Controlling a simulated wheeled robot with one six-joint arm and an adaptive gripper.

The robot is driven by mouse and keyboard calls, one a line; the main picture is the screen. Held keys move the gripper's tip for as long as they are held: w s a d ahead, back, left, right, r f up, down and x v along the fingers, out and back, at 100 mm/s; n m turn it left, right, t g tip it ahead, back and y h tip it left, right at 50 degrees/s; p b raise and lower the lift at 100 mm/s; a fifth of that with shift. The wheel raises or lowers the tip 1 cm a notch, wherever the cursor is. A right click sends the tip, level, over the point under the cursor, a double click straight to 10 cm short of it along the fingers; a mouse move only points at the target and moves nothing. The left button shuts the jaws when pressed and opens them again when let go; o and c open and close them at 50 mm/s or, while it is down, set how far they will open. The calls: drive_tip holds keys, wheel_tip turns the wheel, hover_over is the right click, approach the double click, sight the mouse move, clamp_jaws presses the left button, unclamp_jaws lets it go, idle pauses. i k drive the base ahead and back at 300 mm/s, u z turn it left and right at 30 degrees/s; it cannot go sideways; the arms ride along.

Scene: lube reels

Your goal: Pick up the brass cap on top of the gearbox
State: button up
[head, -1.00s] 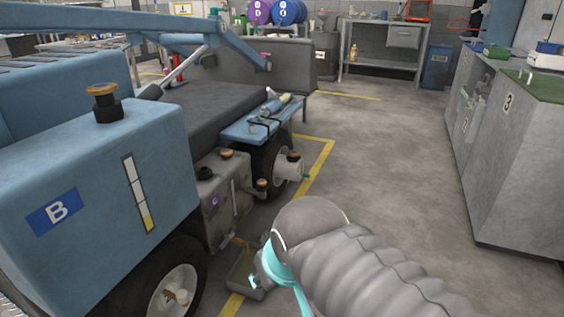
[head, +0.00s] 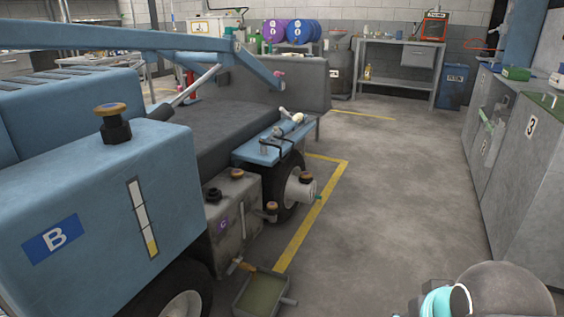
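A grey gearbox (head: 240,205) with a purple C mark sits low on the side of the blue machine, in the middle left of the head view. A brass-brown cap (head: 237,174) sits on its top, towards the far side. A black cap (head: 213,195) stands on the same top, nearer to me. Part of my arm shows at the bottom right edge, with a teal ring and a dark rounded cover, well to the right of the gearbox. My gripper's fingers are not in view.
The blue tank marked B (head: 95,205) stands left of the gearbox with a larger brass-topped cap (head: 111,109). A hub with a brass cap (head: 306,177) juts out on the right. A drip tray (head: 284,307) lies below. Floor to the right is clear, up to grey cabinets (head: 525,190).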

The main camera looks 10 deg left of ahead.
sight(236, 174)
drive_tip(key=z, duration=0.5)
drive_tip(key=i, duration=3.05)
drive_tip(key=u, duration=1.8)
drive_tip(key=i, duration=0.8)
drive_tip(key=u, duration=0.7)
